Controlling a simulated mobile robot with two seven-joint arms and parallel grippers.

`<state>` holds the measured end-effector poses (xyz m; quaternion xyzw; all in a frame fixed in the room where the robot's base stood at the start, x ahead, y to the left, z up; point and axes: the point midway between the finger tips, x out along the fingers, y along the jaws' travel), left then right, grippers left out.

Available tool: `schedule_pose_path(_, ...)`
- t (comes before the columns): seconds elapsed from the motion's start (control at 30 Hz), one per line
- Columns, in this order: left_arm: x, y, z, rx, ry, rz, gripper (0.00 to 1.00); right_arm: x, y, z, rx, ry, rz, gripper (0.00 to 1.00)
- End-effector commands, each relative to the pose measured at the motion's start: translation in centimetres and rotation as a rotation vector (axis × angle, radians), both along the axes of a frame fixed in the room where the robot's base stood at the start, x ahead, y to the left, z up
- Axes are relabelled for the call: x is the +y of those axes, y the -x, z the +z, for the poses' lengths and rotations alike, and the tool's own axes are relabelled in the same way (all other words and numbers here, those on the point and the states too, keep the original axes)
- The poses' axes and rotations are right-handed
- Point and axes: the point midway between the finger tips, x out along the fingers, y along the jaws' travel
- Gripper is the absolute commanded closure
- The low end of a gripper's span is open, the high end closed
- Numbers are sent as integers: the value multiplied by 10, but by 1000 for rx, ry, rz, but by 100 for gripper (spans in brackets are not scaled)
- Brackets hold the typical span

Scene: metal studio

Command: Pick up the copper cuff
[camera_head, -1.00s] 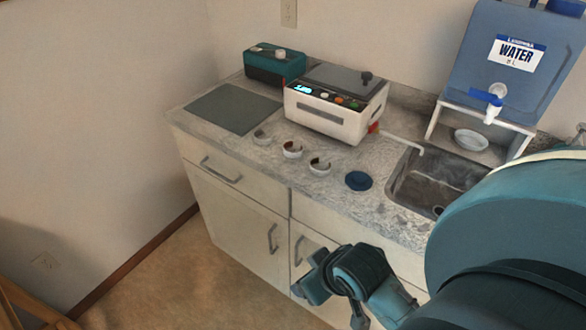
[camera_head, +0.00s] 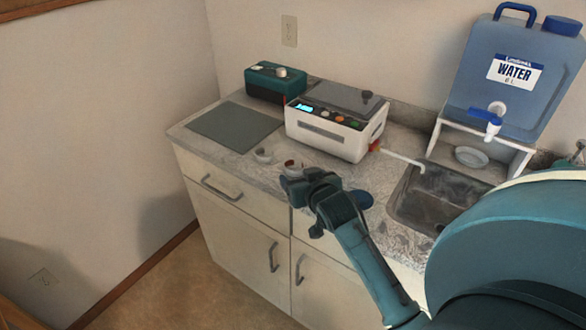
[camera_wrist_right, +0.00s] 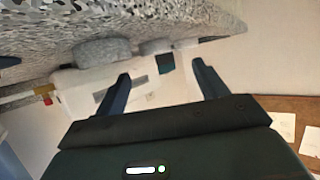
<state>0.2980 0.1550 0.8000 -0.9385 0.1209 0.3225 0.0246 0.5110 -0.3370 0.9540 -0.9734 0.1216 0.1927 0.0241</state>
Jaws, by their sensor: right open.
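Small pale dishes stand in a row along the counter's front. The left dish (camera_head: 263,155) looks grey inside. The middle dish (camera_head: 291,168) holds something reddish-brown; I cannot tell whether it is the copper cuff. The right dish is hidden behind my right gripper in the head view. My right gripper (camera_head: 297,190) is at the counter's front edge, close to the dishes. In the right wrist view my open gripper (camera_wrist_right: 160,72) has its fingers apart with nothing held, and a grey dish (camera_wrist_right: 103,50) lies beyond the fingertips. My left gripper is not in view.
A white machine (camera_head: 335,128) with coloured buttons stands behind the dishes, and a teal box (camera_head: 275,82) behind left. A dark mat (camera_head: 235,127) lies at left. A blue lid (camera_head: 362,199) is partly behind my gripper. The sink (camera_head: 430,195) and water container (camera_head: 515,85) are at right.

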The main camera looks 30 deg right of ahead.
Motion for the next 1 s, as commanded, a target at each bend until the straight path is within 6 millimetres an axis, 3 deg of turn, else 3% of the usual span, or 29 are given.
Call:
schedule_pose_path(0.63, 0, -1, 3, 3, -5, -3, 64, -21, -58, -26, 2, -1, 1, 28)
schedule_pose_path(1.0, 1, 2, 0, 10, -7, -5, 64, -23, -63, -29, 2, 0, 1, 31)
